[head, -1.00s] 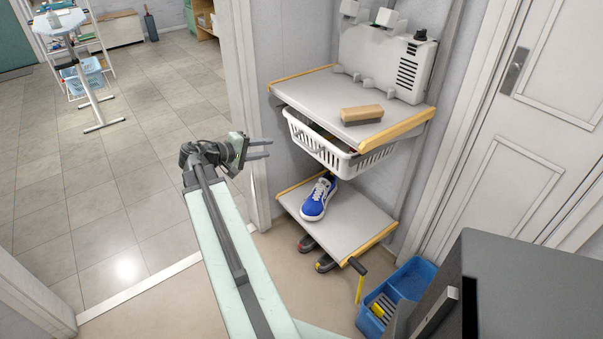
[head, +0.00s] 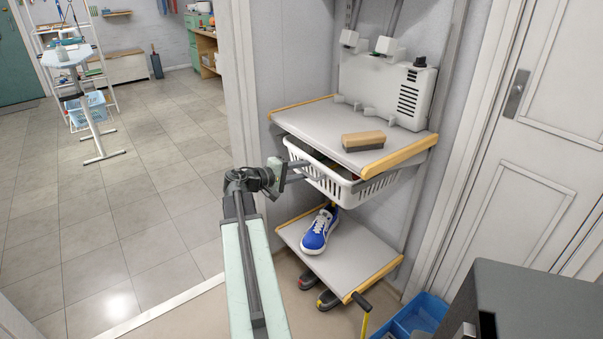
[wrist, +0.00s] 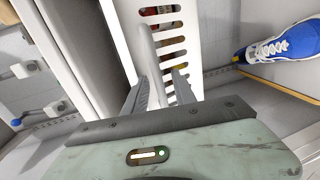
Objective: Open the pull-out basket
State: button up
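The pull-out basket (head: 325,183) is white with slotted sides and hangs under the upper shelf, with its front rim a little out past the shelf edge. My gripper (head: 310,170) is at the middle of that front rim. In the wrist view the basket's slotted front (wrist: 176,45) faces me. The two fingers of my gripper (wrist: 160,88) stand apart, one on each side of the white rim. They look open; I see no clear grip on the rim. The shelf hides most of the basket's inside, though small colored items show through the slots.
A brush (head: 363,140) lies on the upper shelf (head: 335,123). A blue shoe (head: 318,232) sits on the lower shelf (head: 345,251). A blue bin (head: 418,318) and a dark grey box (head: 525,310) stand at lower right. The tiled floor (head: 130,215) at left is clear.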

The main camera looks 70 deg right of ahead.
jog(key=shift+c, duration=0.3)
grip_shut()
dwell(1.1)
